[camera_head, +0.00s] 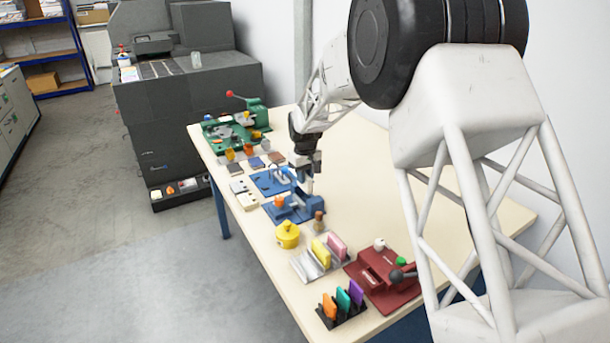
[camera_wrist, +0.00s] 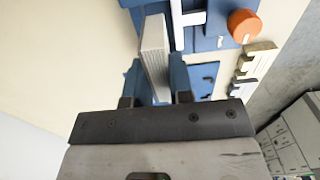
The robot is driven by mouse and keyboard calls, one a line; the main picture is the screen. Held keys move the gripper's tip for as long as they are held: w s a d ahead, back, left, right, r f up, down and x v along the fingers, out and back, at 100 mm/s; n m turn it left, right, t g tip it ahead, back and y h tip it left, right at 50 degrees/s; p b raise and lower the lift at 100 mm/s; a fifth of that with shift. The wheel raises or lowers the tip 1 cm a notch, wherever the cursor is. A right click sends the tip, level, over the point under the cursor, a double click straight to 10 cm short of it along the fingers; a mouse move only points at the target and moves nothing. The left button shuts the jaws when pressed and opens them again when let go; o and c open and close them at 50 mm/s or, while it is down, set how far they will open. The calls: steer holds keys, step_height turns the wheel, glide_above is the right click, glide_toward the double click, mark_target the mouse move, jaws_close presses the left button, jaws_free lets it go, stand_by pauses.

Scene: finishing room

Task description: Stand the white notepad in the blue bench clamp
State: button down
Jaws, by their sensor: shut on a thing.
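The white notepad (camera_wrist: 154,50) is held between the two blue-tipped fingers of my gripper (camera_wrist: 155,72) in the wrist view. In the head view my gripper (camera_head: 308,168) points down over the blue bench clamp (camera_head: 295,208), with the pale notepad (camera_head: 309,186) below the fingers. The clamp also shows in the wrist view (camera_wrist: 202,42), with an orange knob (camera_wrist: 244,25) and a white bar. The notepad's far end is close to the clamp's blue parts. I cannot tell whether it is between the jaws or above them.
A red clamp (camera_head: 382,280), a rack with yellow and pink pads (camera_head: 318,262), a black holder with coloured pieces (camera_head: 342,318) and a yellow pot (camera_head: 287,235) stand toward the front. A green machine (camera_head: 245,122) is at the back. The table's right side (camera_head: 365,185) is clear.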

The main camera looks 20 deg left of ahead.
mark_target(305, 191)
steer(key=shift+f, duration=2.55)
steer(key=shift+f, duration=0.65)
steer(key=c, duration=1.3)
jaws_free()
steer(key=shift+r, duration=0.15)
steer(key=shift+r, duration=5.35)
steer(key=shift+d+r, duration=0.1)
steer(key=shift+d, duration=0.05)
